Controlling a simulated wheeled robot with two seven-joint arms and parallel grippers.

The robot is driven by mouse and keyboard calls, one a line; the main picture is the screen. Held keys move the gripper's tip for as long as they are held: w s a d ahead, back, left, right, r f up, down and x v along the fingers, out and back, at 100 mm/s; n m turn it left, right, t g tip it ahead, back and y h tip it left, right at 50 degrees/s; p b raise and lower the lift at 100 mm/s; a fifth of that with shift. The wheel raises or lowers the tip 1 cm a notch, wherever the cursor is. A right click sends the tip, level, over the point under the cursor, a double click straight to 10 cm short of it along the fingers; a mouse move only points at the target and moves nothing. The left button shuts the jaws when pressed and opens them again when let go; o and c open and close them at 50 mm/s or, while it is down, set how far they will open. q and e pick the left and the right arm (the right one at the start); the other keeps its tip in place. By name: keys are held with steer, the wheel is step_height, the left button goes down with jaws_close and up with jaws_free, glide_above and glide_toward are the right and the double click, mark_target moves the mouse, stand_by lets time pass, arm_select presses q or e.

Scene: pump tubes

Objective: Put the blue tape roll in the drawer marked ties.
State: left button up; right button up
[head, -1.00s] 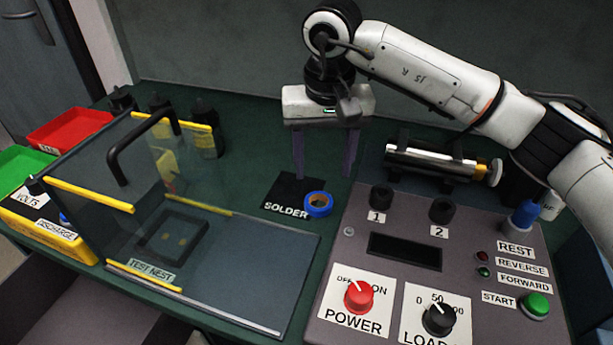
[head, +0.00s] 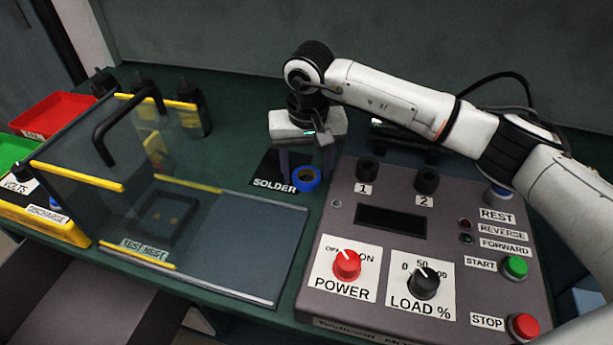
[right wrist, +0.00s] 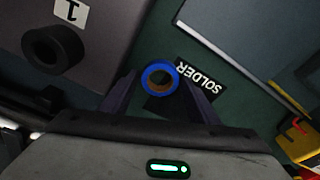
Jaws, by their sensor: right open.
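The blue tape roll (head: 307,179) lies flat at the edge of the black mat marked SOLDER (head: 266,170). My right gripper (head: 306,178) is open, its dark fingers pointing down at the roll. In the right wrist view the roll (right wrist: 160,79) shows between the two fingertips of the gripper (right wrist: 160,82); I cannot tell whether they touch it. My left gripper is not in view. No drawer marked ties can be made out.
The control panel (head: 335,222) with knobs and buttons stands close right of the roll. The clear-walled test nest (head: 225,245) with its black handle is to the left. Red (head: 50,112) and green (head: 14,152) bins stand at far left. Green table is clear behind the mat.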

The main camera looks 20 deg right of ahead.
steer(key=c, duration=0.9)
